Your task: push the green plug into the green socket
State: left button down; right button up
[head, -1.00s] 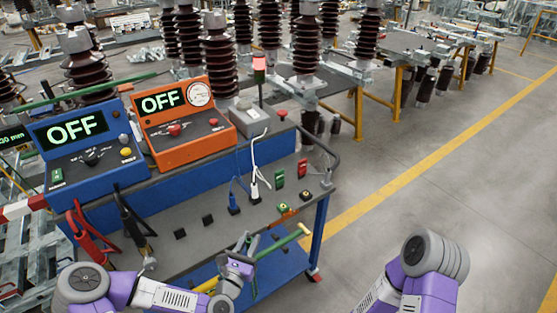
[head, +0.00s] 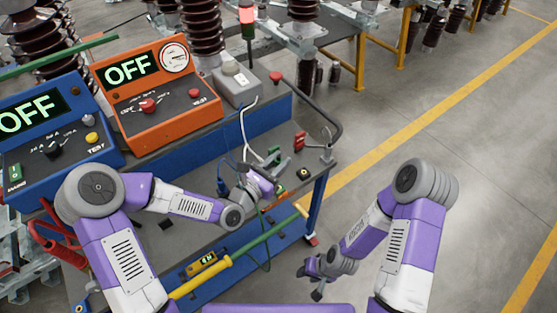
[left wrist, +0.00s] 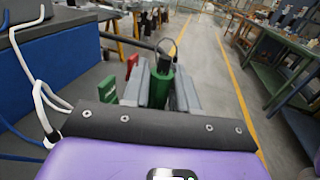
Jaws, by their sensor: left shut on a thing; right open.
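My left gripper (head: 260,180) is over the right part of the cart top, shut on the green plug. The green plug (left wrist: 163,88) stands upright between the grey fingers in the left wrist view, with a dark cable at its top. A green cable hangs below the gripper in the head view. The green socket is not clearly visible; its area is covered by the gripper and plug, so I cannot tell whether they touch. My right gripper (head: 315,277) is open and empty, low in front of the cart.
An upright green block (left wrist: 108,96) and a red block (left wrist: 131,66) stand beside the fingers. A white cable (left wrist: 40,95) loops at left. A black socket (head: 304,174) lies right of the gripper. A yellow-green pole (head: 235,258) runs below. Floor at right is clear.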

pick_arm(q)
notch_tip(320, 180, down, 6)
jog(key=b, duration=0.4)
jog(key=shift+r, duration=0.2)
jog(key=shift+f, duration=0.1)
dwell(1.7)
jog(key=shift+f+b, duration=1.1)
jog(key=shift+f, duration=0.35)
jog(key=c, duration=0.8)
grip_release()
jog(key=p+v, duration=0.1)
jog(key=v, duration=0.6)
jog(key=shift+s+a+p, duration=0.2)
jog(key=shift+a+p, duration=0.05)
jog(key=shift+p, duration=0.05)
